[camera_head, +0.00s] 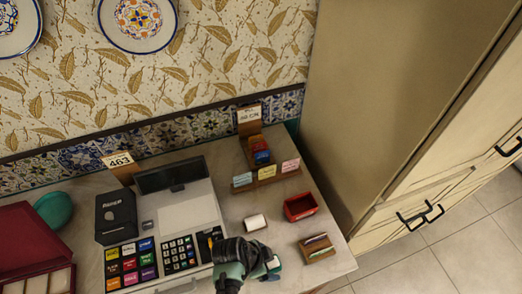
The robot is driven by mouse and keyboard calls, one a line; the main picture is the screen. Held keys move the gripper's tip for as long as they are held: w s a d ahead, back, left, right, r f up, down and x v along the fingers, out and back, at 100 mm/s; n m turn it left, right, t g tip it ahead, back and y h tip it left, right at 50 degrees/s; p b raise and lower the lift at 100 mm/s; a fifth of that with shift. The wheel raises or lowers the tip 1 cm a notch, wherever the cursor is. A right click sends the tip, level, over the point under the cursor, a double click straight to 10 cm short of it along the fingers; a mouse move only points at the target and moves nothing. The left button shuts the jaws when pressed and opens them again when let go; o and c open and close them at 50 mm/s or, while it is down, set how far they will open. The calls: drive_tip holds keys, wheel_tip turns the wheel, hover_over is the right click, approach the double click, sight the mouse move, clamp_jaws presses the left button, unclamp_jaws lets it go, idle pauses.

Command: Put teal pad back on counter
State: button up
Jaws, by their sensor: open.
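A rounded teal object (55,209) lies at the left of the counter, partly hidden behind the maroon box; I cannot tell whether it is the teal pad. My gripper (262,262) is at the bottom centre, over the counter's front part, seen from above. It is dark with teal parts. Its fingertips are hard to make out. A small white and teal patch shows at its right side, and I cannot tell whether it belongs to the gripper or to a pad. The counter (225,160) is pale stone.
A cash register (185,205) with a keypad stands left of my gripper, beside a black box (116,216) and the open maroon box (35,240). A card stand (262,165), a white roll (255,222), a red tray (300,207) and a wooden holder (317,249) stand to the right. A tall cabinet (385,90) bounds the right.

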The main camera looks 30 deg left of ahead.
drive_tip(key=v, duration=1.1)
drive_tip(key=shift+r, duration=0.25)
drive_tip(key=w+a+r+n+t+y, duration=0.2)
drive_tip(key=w+r+t+y, duration=0.35)
drive_tip(key=w+r, duration=1.25)
drive_tip(key=w+d+r+n+t, duration=0.1)
drive_tip(key=w+d+r+t, duration=0.15)
drive_tip(key=r, duration=0.65)
drive_tip(key=w+d+r+n+t, duration=0.1)
drive_tip(key=r+t, duration=0.2)
drive_tip(key=r, duration=0.6)
drive_tip(key=s+d+r+n+t, duration=0.1)
drive_tip(key=d+r+t, duration=0.2)
drive_tip(key=r, duration=0.5)
drive_tip(key=d+r+t, duration=0.3)
drive_tip(key=r, duration=0.5)
drive_tip(key=s+d+r+n+t+h, duration=0.1)
drive_tip(key=s+d+r+t, duration=0.2)
drive_tip(key=s+r, duration=0.2)
drive_tip(key=s+d+r+n+t+h, duration=0.1)
drive_tip(key=s+r, duration=0.5)
drive_tip(key=r, duration=0.6)
drive_tip(key=d+t+h, duration=0.1)
drive_tip(key=d+t, duration=0.1)
drive_tip(key=shift+s+d+r+n+t, duration=0.25)
drive_tip(key=shift+r+n+t, duration=0.05)
drive_tip(key=shift+r+t, duration=0.1)
